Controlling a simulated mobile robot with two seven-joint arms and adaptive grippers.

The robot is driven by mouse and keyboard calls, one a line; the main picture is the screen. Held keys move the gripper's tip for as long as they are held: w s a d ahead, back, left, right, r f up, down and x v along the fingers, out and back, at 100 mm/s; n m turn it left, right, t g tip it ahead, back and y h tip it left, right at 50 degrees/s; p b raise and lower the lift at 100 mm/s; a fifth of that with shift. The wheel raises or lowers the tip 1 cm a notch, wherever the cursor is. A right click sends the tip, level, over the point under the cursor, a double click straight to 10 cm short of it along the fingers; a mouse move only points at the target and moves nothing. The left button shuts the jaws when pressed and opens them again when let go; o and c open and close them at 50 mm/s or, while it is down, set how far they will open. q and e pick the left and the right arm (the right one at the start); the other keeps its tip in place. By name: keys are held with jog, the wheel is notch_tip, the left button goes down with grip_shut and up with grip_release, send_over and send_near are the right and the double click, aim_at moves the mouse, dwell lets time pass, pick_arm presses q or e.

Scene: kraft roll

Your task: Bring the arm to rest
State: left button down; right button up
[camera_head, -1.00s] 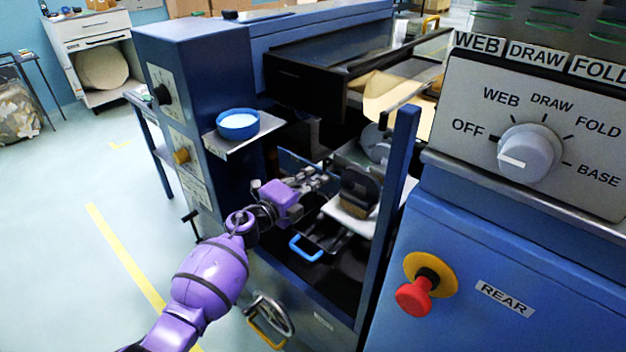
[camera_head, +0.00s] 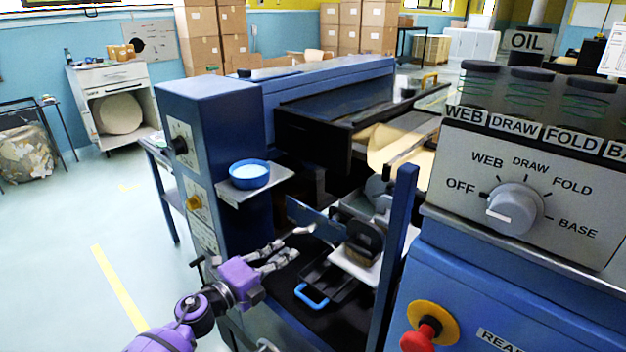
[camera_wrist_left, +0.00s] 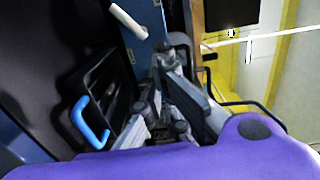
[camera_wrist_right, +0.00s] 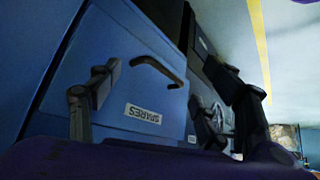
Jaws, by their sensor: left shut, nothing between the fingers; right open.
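My purple left arm comes in from the lower left of the head view. Its gripper (camera_head: 284,250) is shut with nothing in it, in front of the machine's open bay and up and left of the blue-handled black tray (camera_head: 325,282). In the left wrist view the closed fingers (camera_wrist_left: 170,65) are beside the tray's blue handle (camera_wrist_left: 88,122), apart from it. My right gripper (camera_wrist_right: 168,78) is open and empty in the right wrist view, in front of a blue panel labelled SPARES (camera_wrist_right: 130,60); it is out of the head view.
A blue post (camera_head: 395,270) and the control cabinet with its dial (camera_head: 515,208) and red button (camera_head: 424,336) stand right of the bay. A blue bowl (camera_head: 249,175) sits on a side shelf. A dark handle (camera_wrist_right: 157,68) sticks out from the SPARES panel.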

pick_arm(q)
jog(key=s+a+f+n+y+p, duration=0.2)
jog(key=s+a+f+n+y, duration=0.15)
jog(key=s+n, duration=0.5)
jog(key=s+a+f+n+y+p, duration=0.25)
jog(key=s+f+n+y, duration=0.25)
jog(key=s+n, duration=0.3)
jog(key=s+f+n+g+y+p, duration=0.1)
jog(key=s+f+n+g+p, duration=0.1)
jog(key=s, duration=1.4)
jog(key=s+a+f+n+g+y+p, duration=0.1)
jog(key=s+f+n+g, duration=0.2)
jog(key=s, duration=1.3)
notch_tip(320, 180, down, 4)
jog(key=n, duration=0.3)
jog(key=shift+s+a+g+p, duration=0.2)
jog(key=shift+a+g+p, duration=0.1)
jog(key=shift+g+p, duration=0.1)
pick_arm(e)
notch_tip(320, 180, up, 8)
jog(key=w+a, duration=0.1)
jog(key=w, duration=0.1)
jog(key=shift+w+t, duration=0.3)
jog(key=shift+t, duration=0.1)
